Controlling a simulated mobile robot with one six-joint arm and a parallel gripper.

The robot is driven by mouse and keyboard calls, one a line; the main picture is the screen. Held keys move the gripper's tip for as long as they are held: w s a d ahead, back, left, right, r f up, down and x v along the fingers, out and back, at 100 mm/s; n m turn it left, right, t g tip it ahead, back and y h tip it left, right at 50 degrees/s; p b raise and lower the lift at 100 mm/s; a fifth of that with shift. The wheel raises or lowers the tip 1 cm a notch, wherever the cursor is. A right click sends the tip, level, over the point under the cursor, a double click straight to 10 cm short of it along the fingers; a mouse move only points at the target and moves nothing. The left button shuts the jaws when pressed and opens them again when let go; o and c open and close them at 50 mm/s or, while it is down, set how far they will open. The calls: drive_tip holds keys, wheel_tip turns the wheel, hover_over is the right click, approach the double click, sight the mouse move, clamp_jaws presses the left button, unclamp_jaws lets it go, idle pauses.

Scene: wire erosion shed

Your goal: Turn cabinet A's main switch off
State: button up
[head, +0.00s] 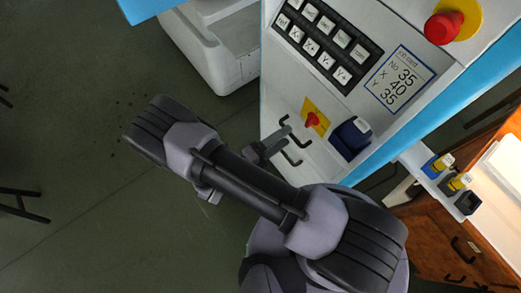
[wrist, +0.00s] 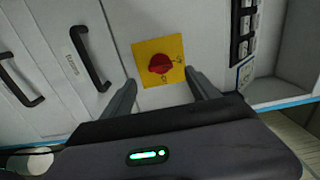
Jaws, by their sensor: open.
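A red rotary switch knob (head: 312,119) sits on a yellow plate (head: 318,107) on the white cabinet front (head: 283,100). In the wrist view the knob (wrist: 160,64) is near the middle of its yellow plate (wrist: 145,49), with small dark marks at the plate's edge that I cannot read. My gripper (head: 279,136) is in front of the panel, just left of the knob in the head view. In the wrist view my gripper (wrist: 160,77) is open, its fingers on either side of the plate, apart from the knob. No letter naming the cabinet is readable.
Black handles (wrist: 92,58) are on the panel left of the switch in the wrist view. A dark blue box (head: 351,138), a keypad (head: 328,42) and a red mushroom button (head: 445,24) are on the cabinet.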

drive_tip(key=v, duration=0.8)
drive_tip(key=shift+s+a, duration=0.2)
drive_tip(key=shift+a, duration=0.05)
drive_tip(key=s+d+r+n+g+y+b, duration=0.1)
drive_tip(key=d+r+n+y+b, duration=0.3)
drive_tip(key=r+n+y, duration=0.4)
drive_tip(key=s+d+r+n+g+y+b, duration=0.2)
drive_tip(key=d+r+n+y, duration=0.4)
drive_tip(key=r+n, duration=1)
drive_tip(key=g+y+b, duration=0.1)
drive_tip(key=y+b, duration=0.1)
drive_tip(key=shift+r+g+y, duration=0.3)
drive_tip(key=shift+g, duration=0.1)
drive_tip(key=shift+d, duration=0.15)
